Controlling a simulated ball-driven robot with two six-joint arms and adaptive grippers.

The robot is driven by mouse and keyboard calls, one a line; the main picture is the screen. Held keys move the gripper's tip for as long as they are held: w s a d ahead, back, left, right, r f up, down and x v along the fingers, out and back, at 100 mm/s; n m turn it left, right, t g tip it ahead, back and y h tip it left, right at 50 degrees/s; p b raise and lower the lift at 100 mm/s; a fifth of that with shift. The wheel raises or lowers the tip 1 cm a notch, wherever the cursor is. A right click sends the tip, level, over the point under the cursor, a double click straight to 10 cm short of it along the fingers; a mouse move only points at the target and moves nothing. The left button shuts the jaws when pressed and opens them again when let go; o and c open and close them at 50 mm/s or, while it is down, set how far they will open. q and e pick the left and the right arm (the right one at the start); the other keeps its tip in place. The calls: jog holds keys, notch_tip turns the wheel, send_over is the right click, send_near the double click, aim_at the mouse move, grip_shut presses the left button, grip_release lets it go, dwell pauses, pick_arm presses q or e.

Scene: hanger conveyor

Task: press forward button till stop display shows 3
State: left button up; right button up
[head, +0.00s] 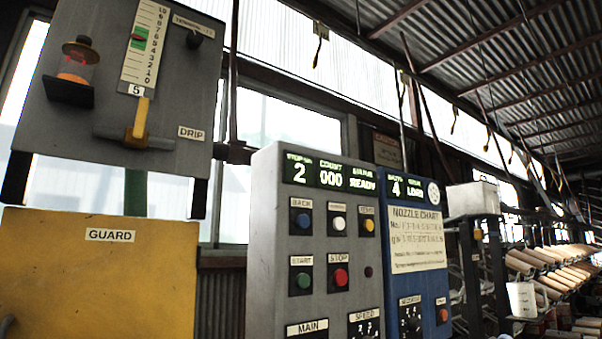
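The grey control panel (262,235) stands in the middle of the head view. Its stop display (300,171) shows 2. Beside it, a count display (331,175) reads 000 and another display (363,179) reads READY. Below are a blue button (302,220) labelled BACK, a white button (338,223) whose label is too small to read surely, and a yellow button (369,225) with an unclear label. A green START button (302,280) and a red STOP button (340,277) sit lower. Neither of my grippers is in view, and nothing covers the buttons.
A blue panel (397,285) with a nozzle chart (416,238) adjoins on the right. A yellow GUARD plate (97,280) and a grey DRIP gauge board (75,125) are on the left. Racks of pale rolls (545,262) stand at far right.

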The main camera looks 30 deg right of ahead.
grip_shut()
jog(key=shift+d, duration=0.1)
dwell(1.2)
